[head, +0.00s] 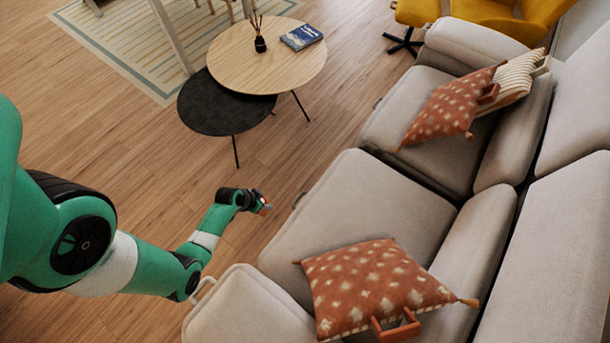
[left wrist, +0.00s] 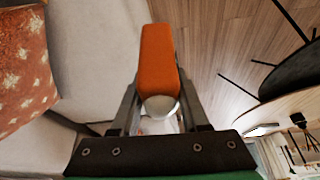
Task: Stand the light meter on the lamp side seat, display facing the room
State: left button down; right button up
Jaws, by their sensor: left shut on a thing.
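My left gripper (head: 262,204) is shut on the light meter, an orange block with a white dome (left wrist: 157,62). In the left wrist view the meter sits between the two fingers (left wrist: 158,105), its orange part pointing away from me. In the head view only a small orange bit shows at the gripper. The gripper is over the floor, left of the near sofa seat (head: 380,205). A second seat (head: 415,120) is farther back. I cannot tell which seat is the lamp side. The meter's display is not visible. My right gripper is not in view.
A spotted rust cushion (head: 370,283) lies on the near seat, with an orange-red handle-like object (head: 398,328) by it. Another rust cushion (head: 445,108) and a striped one (head: 515,82) are on the far seat. Round tables (head: 235,60) stand left. The near seat's middle is clear.

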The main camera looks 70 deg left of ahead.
pick_arm(q)
jog(key=shift+s+a+r+n, duration=0.25)
jog(key=shift+a+r+n, duration=0.1)
jog(key=shift+a, duration=0.15)
jog(key=s+a, duration=0.2)
jog(key=a, duration=0.2)
jog(key=shift+n, duration=0.35)
jog(key=shift+w+d+f+b, duration=1.7)
jog(key=shift+d+f+b, duration=0.2)
jog(key=shift+f+b, duration=0.2)
jog(key=shift+w+d+f+b, duration=1.7)
jog(key=shift+d+f+b, duration=0.15)
jog(key=shift+f+b, duration=0.2)
jog(key=shift+w+d+f+b, duration=1.7)
jog(key=shift+d+f+b, duration=0.2)
jog(key=shift+f+b, duration=0.15)
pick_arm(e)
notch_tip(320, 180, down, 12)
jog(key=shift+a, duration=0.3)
pick_arm(q)
jog(key=shift+f, duration=0.2)
jog(key=shift+c, duration=2)
grip_release()
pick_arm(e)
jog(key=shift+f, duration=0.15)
